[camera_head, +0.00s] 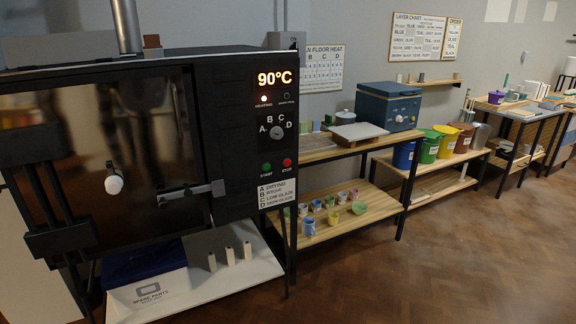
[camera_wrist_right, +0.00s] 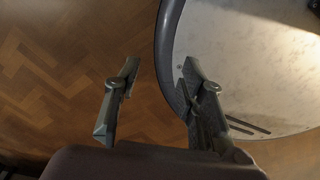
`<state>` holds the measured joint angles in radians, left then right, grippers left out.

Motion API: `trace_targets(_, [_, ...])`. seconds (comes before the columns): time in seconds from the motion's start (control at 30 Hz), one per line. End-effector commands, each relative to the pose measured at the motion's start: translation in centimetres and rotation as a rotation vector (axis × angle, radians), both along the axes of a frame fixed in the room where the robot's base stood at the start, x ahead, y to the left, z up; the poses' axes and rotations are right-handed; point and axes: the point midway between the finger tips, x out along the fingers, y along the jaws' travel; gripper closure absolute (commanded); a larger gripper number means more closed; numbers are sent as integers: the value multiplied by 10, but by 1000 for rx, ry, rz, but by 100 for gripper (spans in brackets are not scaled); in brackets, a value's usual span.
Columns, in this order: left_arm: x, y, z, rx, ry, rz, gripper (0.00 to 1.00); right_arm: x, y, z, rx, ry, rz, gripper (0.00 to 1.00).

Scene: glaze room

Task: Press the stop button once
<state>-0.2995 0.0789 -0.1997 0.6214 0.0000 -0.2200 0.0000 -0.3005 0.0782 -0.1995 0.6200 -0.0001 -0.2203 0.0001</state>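The stop button (camera_head: 287,162) is a small red button on the dark front panel of the kiln (camera_head: 235,120). The label STOP is under it. To its left is the green start button (camera_head: 266,167). Above them are a dial (camera_head: 277,132) marked A to D and a display (camera_head: 273,79) reading 90°C. A small lamp under the display is lit. My right gripper (camera_wrist_right: 158,95) shows in the right wrist view with its fingers apart and nothing between them, above the wooden floor. It is away from the panel. My left gripper is in neither view.
The kiln door (camera_head: 110,150) is shut, with a latch bar (camera_head: 190,193) near its right edge. A wooden shelf (camera_head: 345,215) with small pots stands right of the kiln. Several coloured buckets (camera_head: 428,148) stand farther right. The floor (camera_head: 460,250) in front is clear.

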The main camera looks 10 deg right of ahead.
Motion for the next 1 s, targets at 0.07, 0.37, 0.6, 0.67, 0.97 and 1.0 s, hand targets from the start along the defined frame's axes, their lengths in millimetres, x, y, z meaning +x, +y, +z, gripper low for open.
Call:
trace_targets(0.07, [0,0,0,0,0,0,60,0,-1,0,-1,1,0,70])
trace_targets(0.37, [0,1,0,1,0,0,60,0,-2,0,-3,0,1,90])
trace_targets(0.6, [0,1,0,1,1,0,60,0,-3,0,-3,0,1,100])
trace_targets(0.67, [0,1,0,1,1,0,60,0,-3,0,-3,0,1,100])
trace_targets(0.97, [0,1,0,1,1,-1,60,0,-2,0,-3,0,2,100])
trace_targets(1.0, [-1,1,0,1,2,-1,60,0,-2,0,-3,0,2,100])
